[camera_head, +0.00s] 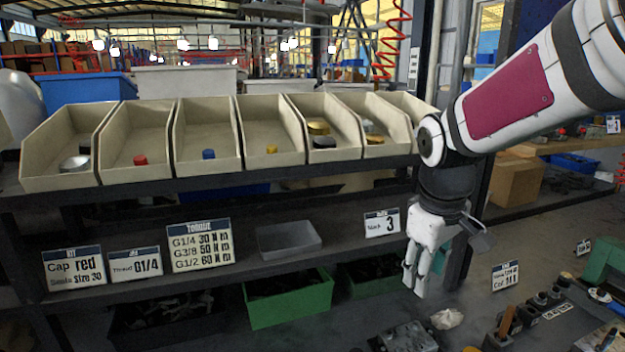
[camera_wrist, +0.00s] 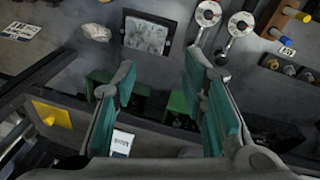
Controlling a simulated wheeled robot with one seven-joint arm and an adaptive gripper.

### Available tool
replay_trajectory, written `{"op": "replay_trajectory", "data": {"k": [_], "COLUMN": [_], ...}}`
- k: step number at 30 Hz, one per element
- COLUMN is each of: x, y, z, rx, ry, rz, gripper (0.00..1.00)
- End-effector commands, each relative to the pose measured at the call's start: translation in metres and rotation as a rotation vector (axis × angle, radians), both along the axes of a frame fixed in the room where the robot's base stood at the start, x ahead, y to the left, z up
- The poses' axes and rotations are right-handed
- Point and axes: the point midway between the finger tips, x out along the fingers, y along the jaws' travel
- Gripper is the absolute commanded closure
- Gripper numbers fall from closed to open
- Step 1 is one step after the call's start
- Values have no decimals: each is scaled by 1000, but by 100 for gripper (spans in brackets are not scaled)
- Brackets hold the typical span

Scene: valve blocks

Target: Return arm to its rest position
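My gripper (camera_head: 424,278) hangs downward from my arm, right of the middle in the head view. It is in front of the right end of the shelf rack. In the wrist view its two teal-padded fingers (camera_wrist: 162,68) stand wide apart. Nothing is held between them. Dark floor or bench surface and green bins show beyond the fingers, with no contact visible.
A row of beige bins (camera_head: 208,112) with coloured caps stands on the upper shelf. A grey tray (camera_head: 288,240) and signs are on the lower shelf, above a green crate (camera_head: 289,304). A metal block (camera_head: 408,337) and a workbench with tools lie at lower right.

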Motion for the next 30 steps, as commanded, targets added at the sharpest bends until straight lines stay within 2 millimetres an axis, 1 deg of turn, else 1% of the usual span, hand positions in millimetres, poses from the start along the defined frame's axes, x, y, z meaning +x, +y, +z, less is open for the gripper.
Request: {"op": "replay_trajectory", "data": {"k": [1, 3, 5, 6, 9, 12, 15, 18, 21, 24, 30], "x": [-17, -38, -56, -68, -99, -129, -156, -176, -190, -197, -200], "y": [0, 0, 0, -1, -1, 0, 0, 1, 2, 3, 3], "z": [12, 23, 32, 36, 44, 48, 48, 46, 43, 41, 40], "rx": [4, 15, 27, 36, 66, 104, 146, 183, 213, 229, 235], "ry": [-28, -58, -84, -102, -144, -184, -219, -246, -263, -272, -273], "rz": [-35, -90, -135, -165, -241, -314, -381, -432, -470, -490, -498], "gripper": [61, 61, 61, 61, 61, 61, 61, 61, 61, 61, 61]}}
